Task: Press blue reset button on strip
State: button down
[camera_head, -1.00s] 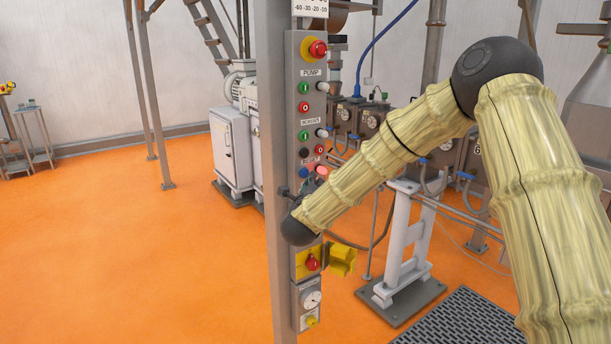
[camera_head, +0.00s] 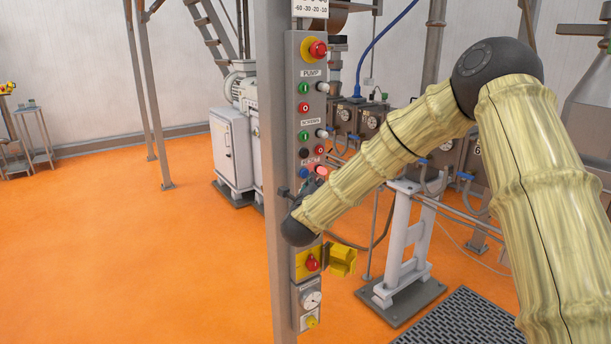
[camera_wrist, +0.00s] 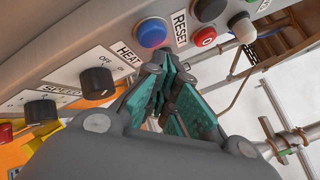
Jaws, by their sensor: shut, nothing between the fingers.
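The blue reset button (camera_wrist: 152,33) is a round domed cap in a light ring on the grey strip, beside the RESET label (camera_wrist: 180,28). It also shows small in the head view (camera_head: 303,172). My gripper (camera_wrist: 165,62) has its teal-padded fingers together, with nothing between them. Its tips are just below the blue button in the wrist view, very close to it. I cannot tell whether they touch it. In the head view my forearm and wrist cover part of the strip below the button, and the fingers are hard to make out.
Beside the button are a red button (camera_wrist: 204,37), a black button (camera_wrist: 209,9) and the heat knob (camera_wrist: 97,83). A lit red lamp (camera_head: 321,171) is close by. The strip (camera_head: 309,130) is on a grey post (camera_head: 272,130); open orange floor lies left.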

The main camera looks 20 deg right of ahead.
jog(key=shift+w+a+b, duration=0.35)
jog(key=shift+w+b, duration=0.45)
jog(key=shift+w, duration=0.05)
dwell(1.1)
jog(key=shift+s, duration=0.15)
jog(key=shift+s+d+b, duration=0.3)
jog(key=shift+s+b, duration=0.1)
jog(key=shift+s, duration=0.3)
jog(key=s, duration=0.1)
jog(key=s+d+b, duration=0.1)
jog(key=s, duration=0.2)
jog(key=shift+s+d+b, duration=0.35)
dwell(0.4)
